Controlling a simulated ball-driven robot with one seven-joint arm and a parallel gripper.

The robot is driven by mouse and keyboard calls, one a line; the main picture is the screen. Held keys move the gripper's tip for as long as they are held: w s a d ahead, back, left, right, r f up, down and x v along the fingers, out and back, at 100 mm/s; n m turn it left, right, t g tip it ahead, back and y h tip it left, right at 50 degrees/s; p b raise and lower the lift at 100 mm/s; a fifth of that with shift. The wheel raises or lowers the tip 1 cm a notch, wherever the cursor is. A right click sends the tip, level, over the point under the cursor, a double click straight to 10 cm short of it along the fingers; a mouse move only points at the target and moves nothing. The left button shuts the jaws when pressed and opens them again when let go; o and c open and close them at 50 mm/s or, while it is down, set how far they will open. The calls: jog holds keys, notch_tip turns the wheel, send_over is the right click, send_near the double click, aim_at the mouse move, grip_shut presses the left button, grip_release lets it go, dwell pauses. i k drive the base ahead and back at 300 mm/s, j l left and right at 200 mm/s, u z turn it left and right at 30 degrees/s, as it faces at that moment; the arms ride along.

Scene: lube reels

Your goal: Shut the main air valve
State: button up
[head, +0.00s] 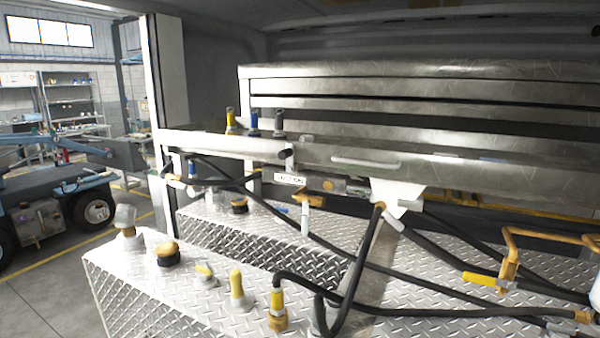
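Several valve-like fittings show in the head view, and I cannot tell for sure which one is the main air valve. A fitting with an orange lever handle (308,199) sits below a small white label (290,179), whose text is too small to read. My gripper is not in view, and nothing is seen touching these fittings.
Black hoses (350,262) cross the deck. Upright fittings, one yellow (237,284) and one grey (126,217), stand on it. A metal shelf (440,160) runs above. Open garage floor (40,298) lies left, with a blue vehicle (60,190).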

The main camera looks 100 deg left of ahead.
aim_at(174, 184)
jog(key=u, duration=3.4)
jog(key=i+j+z, duration=0.1)
jog(key=i, duration=0.3)
